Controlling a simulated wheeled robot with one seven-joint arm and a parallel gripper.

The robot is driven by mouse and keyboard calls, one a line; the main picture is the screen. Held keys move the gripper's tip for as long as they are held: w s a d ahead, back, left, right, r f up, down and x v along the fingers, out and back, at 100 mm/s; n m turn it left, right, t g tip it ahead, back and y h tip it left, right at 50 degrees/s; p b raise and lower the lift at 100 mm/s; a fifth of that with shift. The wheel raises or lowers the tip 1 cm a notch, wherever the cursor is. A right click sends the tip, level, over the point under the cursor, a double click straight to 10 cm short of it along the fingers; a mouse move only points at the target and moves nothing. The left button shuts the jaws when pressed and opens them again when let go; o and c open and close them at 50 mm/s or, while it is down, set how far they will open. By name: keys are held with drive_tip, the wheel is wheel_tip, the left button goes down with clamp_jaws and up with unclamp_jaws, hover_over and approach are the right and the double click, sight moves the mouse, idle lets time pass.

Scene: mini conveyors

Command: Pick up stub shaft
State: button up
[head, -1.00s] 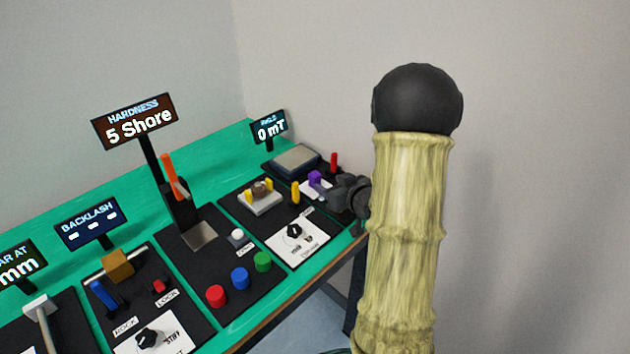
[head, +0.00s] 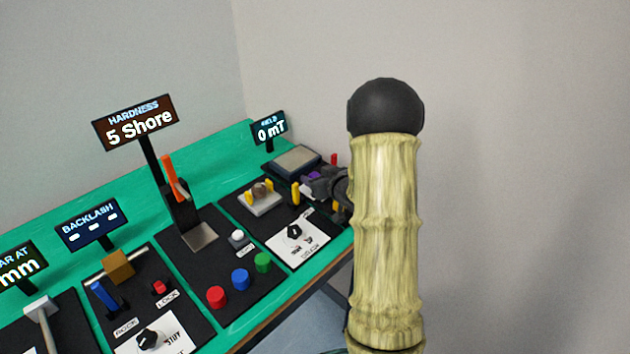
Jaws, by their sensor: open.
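My gripper (head: 318,184) is open at the right end of the green bench, partly behind my own pale, ribbed arm. Its dark fingers are over or beside a small purple part (head: 312,175), which they partly cover. I cannot tell whether they touch it. No part is clearly recognisable as the stub shaft. A small brown piece (head: 262,187) sits between yellow posts on a pale block (head: 261,204), left of my gripper and apart from it.
A yellow peg (head: 295,193) and a red peg (head: 334,159) stand close to my gripper. A grey pad (head: 296,161) and a "0 mT" display (head: 270,131) are behind. The hardness stand (head: 178,205) is further left. Red, blue and green buttons (head: 240,279) line the front.

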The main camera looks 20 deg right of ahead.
idle(0.5)
clamp_jaws()
drive_tip(key=shift+r, duration=0.1)
wheel_tip(320, 180, up, 10)
drive_tip(key=p, duration=0.1)
idle(0.4)
idle(0.4)
